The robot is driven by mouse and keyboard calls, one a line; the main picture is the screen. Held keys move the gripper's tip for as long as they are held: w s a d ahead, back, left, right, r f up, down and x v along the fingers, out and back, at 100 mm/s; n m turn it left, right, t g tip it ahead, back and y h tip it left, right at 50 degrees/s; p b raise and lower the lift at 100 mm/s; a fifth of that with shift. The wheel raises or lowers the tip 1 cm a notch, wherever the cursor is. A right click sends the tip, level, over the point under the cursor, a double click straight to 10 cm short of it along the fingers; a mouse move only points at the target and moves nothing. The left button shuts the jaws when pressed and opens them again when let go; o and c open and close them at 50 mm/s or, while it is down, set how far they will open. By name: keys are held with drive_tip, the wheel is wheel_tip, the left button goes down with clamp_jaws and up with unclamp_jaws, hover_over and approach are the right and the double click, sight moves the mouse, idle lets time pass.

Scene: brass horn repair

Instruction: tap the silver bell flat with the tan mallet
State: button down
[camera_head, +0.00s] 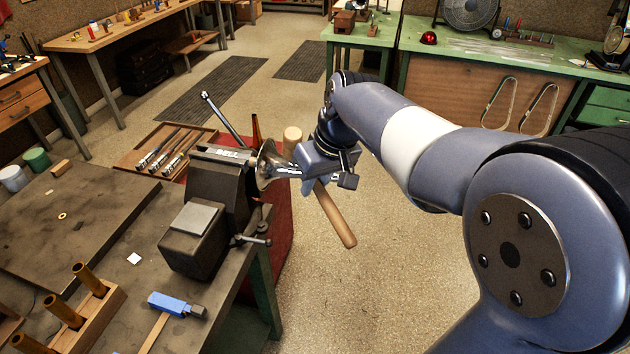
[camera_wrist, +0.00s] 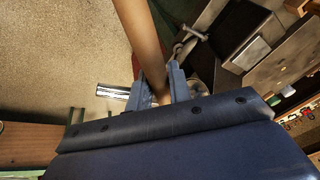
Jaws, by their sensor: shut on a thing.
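The silver bell (camera_head: 268,168) is at the jaws of the dark vise (camera_head: 222,180), its flare at the vise and its shiny tube pointing right. My gripper (camera_head: 313,182) is just right of the bell, shut on the wooden handle (camera_head: 336,216) of the tan mallet. The mallet's pale head (camera_head: 293,135) stands above the gripper, near the bell. I cannot tell whether it touches the bell. In the wrist view, the handle (camera_wrist: 143,38) runs between my gripper's fingers (camera_wrist: 158,88). The shiny tube of the bell (camera_wrist: 113,92) shows left of them; the mallet head is hidden there.
The vise stands on the dark bench (camera_head: 125,285), its long bar (camera_head: 222,118) tilting up behind. A blue-headed hammer (camera_head: 175,304) and a wooden rack (camera_head: 95,325) of brass tubes lie in front. A wooden tray (camera_head: 140,157) of tools is behind left. Open floor (camera_head: 330,290) lies to the right.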

drive_tip(key=shift+w+f, duration=0.1)
drive_tip(key=shift+f, duration=0.2)
idle(1.0)
idle(0.6)
drive_tip(key=shift+r+g+p, duration=0.3)
drive_tip(key=shift+r+p, duration=0.2)
drive_tip(key=shift+p, duration=0.5)
drive_tip(key=shift+f, duration=0.15)
idle(0.4)
